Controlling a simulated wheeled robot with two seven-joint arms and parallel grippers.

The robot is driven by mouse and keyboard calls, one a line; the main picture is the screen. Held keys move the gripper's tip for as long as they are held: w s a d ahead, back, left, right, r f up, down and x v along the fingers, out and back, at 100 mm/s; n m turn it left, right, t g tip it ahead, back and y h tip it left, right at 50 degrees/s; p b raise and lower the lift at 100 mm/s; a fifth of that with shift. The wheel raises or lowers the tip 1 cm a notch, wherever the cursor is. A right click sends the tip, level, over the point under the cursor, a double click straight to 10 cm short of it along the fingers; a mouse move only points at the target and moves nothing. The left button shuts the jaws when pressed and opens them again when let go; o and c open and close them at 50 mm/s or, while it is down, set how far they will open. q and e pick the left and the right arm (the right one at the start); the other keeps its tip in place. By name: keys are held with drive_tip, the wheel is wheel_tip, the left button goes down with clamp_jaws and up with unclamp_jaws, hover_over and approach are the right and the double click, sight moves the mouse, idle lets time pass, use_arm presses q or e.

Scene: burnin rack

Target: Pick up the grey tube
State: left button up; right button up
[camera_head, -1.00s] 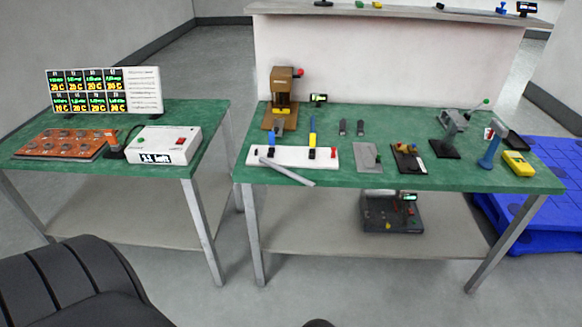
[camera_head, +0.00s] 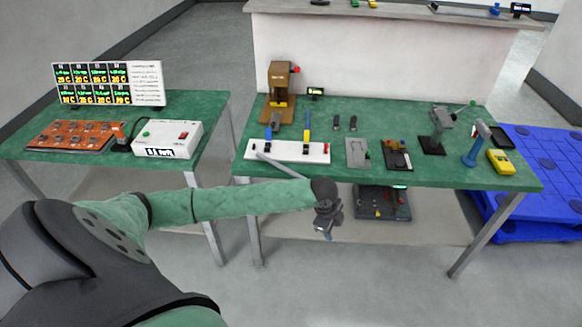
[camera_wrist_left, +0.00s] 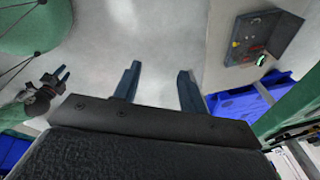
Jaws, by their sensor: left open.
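The grey tube (camera_head: 279,165) lies aslant at the front edge of the right green table, by the white fixture board (camera_head: 306,151). Its right end is hidden behind my left arm in the head view. My left gripper (camera_head: 326,232) is in front of the table, below its top and to the right of the tube, pointing down. In the left wrist view the left gripper (camera_wrist_left: 158,82) is open, with nothing between its two fingers. The tube does not show clearly there. Another gripper, seemingly my right one (camera_wrist_left: 55,78), shows small at the left of that view; its opening is unclear.
A dark device (camera_head: 382,203) sits on the lower shelf, behind the left gripper. A grey plate (camera_head: 357,153), a small board (camera_head: 397,155), a blue stand (camera_head: 474,150) and a yellow meter (camera_head: 501,161) stand on the tabletop. Floor in front is clear.

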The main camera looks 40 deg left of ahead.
use_arm(q)
drive_tip(key=y+p, duration=0.2)
drive_tip(key=p, duration=0.2)
approach(303, 176)
drive_tip(key=d, duration=0.1)
drive_tip(key=shift+m, duration=0.4)
drive_tip(key=f+p, duration=0.1)
drive_tip(key=f, duration=0.1)
drive_tip(key=f+p, duration=0.1)
drive_tip(key=f, duration=0.1)
drive_tip(key=f+p, duration=0.1)
drive_tip(key=f, duration=0.2)
drive_tip(key=shift+w+a, duration=0.15)
drive_tip(key=shift+w, duration=0.15)
drive_tip(key=shift+w+f, duration=0.1)
drive_tip(key=shift+f, duration=0.5)
use_arm(e)
drive_tip(key=s+d+f, duration=0.7)
drive_tip(key=s+f, duration=0.2)
drive_tip(key=f, duration=0.1)
drive_tip(key=shift+s+d+f+h, duration=0.15)
drive_tip(key=shift+s+f+h, duration=0.1)
drive_tip(key=shift+s+h, duration=0.15)
use_arm(q)
drive_tip(key=shift+c, duration=0.2)
clamp_jaws()
use_arm(e)
drive_tip(key=shift+d, duration=0.1)
